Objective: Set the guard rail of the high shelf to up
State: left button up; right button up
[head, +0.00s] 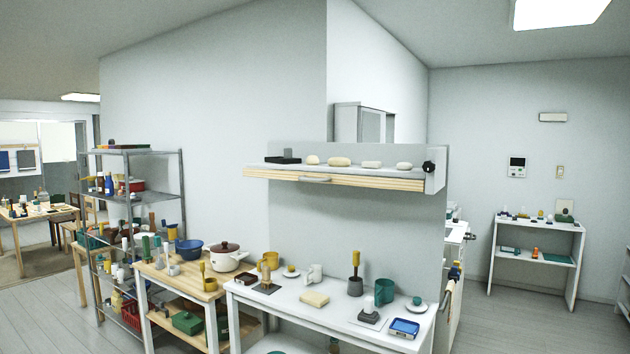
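The high shelf (395,174) is a white board on a grey back panel above the white table, right of the middle in the head view. Its guard rail (365,184) looks like a light wooden slatted strip along the front edge. The rail sits low, at or below the board's level, and the items on the shelf show fully above it. A small pale handle (314,179) is on the rail's front. A black knob (430,167) is on the shelf's right end. Neither of my grippers is in view.
On the shelf stand a black box (283,160) and several pale rounded items. Below, the white table (290,311) holds cups, a mortar and a blue scale (404,327). A wooden table with a pot (226,258) and a metal rack (157,153) stand left. Floor is open at right.

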aim_at(345, 180)
jog(key=i+j+z, duration=0.2)
jog(key=i, duration=0.3)
jog(key=i+j+z, duration=0.25)
jog(key=i, duration=0.3)
jog(key=i+j+z, duration=0.2)
jog(key=i, duration=0.3)
